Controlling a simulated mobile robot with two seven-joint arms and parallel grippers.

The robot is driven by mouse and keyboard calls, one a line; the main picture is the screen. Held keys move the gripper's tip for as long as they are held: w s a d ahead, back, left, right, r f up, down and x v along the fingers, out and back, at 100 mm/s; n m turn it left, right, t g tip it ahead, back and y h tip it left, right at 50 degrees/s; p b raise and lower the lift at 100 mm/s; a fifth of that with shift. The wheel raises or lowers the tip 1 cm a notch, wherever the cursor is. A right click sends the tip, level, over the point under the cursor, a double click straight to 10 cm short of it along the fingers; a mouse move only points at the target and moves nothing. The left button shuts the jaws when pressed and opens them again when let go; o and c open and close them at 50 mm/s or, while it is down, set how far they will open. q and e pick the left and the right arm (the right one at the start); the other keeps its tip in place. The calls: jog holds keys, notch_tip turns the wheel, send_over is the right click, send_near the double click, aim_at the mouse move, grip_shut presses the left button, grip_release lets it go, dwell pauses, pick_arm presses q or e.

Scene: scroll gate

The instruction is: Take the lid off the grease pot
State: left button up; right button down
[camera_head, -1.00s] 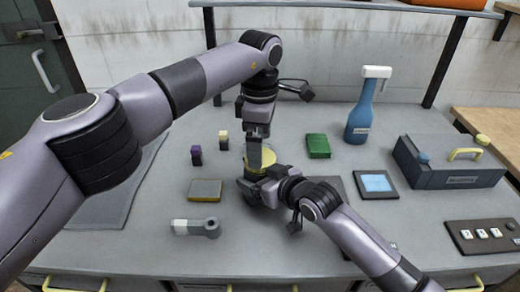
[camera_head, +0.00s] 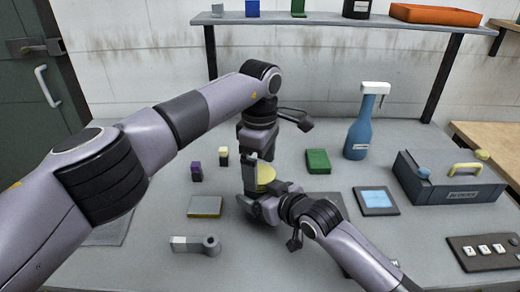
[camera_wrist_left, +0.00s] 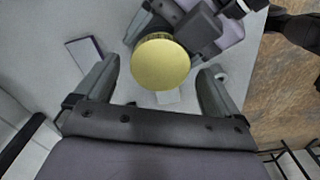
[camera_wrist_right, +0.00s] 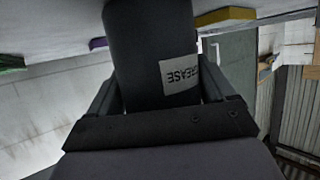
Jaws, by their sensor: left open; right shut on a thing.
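The grease pot is a dark cylinder with a white label reading GREASE; it fills the middle of the right wrist view (camera_wrist_right: 150,50). My right gripper (camera_head: 256,205) is shut on the pot's side, low over the table. The pot's round yellow lid (camera_wrist_left: 160,62) faces the left wrist camera and sits on top of the pot. The lid also shows in the head view (camera_head: 266,174), partly hidden by my left gripper. My left gripper (camera_head: 254,185) points down over the lid. Its fingers are open, one on each side of the lid in the left wrist view, apart from it.
A yellow-grey sponge-like block (camera_head: 205,207), a grey tool with a round end (camera_head: 196,244), and small purple (camera_head: 197,171) and yellow (camera_head: 223,156) blocks lie left.

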pick_arm(q)
jog(key=shift+f, duration=0.7)
jog(key=c, duration=1.1)
jog(key=o, duration=1.1)
jog(key=shift+o, duration=0.2)
jog(key=shift+r, duration=3.85)
jog(key=shift+c, duration=0.2)
jog(key=shift+f, duration=3.85)
